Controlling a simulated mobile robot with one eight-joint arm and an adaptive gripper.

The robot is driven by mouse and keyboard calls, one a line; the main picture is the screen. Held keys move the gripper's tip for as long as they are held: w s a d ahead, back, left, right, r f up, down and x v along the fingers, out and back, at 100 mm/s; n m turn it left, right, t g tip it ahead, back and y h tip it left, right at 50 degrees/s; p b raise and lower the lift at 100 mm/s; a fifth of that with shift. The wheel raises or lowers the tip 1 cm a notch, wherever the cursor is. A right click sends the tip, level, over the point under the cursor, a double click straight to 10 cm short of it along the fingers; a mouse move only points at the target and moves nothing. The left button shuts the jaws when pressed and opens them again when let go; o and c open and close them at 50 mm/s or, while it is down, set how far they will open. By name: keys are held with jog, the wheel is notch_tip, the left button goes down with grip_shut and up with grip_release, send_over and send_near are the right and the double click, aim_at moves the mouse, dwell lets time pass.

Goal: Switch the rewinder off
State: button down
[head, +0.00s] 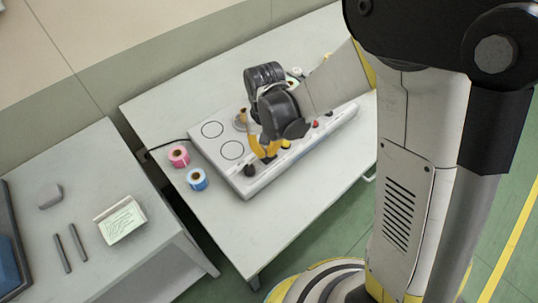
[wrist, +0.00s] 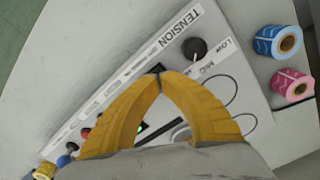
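The rewinder (head: 235,175) is a flat light-grey box on the table, with outlined circles on its top; its panel (wrist: 225,70) also shows in the wrist view. A black knob (wrist: 194,48) sits beside the labels TENSION, LOW and MID; it also shows in the head view (head: 250,170). My gripper (wrist: 160,74) has yellow fingers with their tips together and nothing visible between them. It hangs over the panel's front part in the head view (head: 268,158). A small green patch (wrist: 143,128) shows between the fingers. Red (wrist: 86,133) and blue (wrist: 63,161) controls lie left of the fingers, partly covered.
A pink roll (head: 178,156) and a blue roll (head: 196,179) stand on the table left of the rewinder. A side table holds a notepad (head: 121,220), two dark sticks and a grey block (head: 50,196). The table's front strip (head: 260,225) is clear.

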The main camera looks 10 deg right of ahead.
aim_at(266, 157)
jog(key=shift+f+b, duration=1.05)
jog(key=shift+f, duration=0.15)
dwell(0.4)
jog(key=shift+r+p, duration=2.5)
jog(key=shift+r, duration=1.05)
jog(key=shift+d+r, duration=0.1)
jog(key=shift+r, duration=0.1)
jog(key=s+d+r+t, duration=0.3)
jog(key=s+d+r, duration=0.2)
jog(key=d+r, duration=0.1)
jog(key=s+d+r+t+b, duration=0.1)
jog(key=s+d+r+t, duration=0.3)
jog(key=d+r, duration=0.3)
notch_tip(266, 157, up, 2)
jog(key=shift+s+d+r+m, duration=0.2)
jog(key=shift+s+m, duration=0.2)
jog(key=shift+s, duration=0.5)
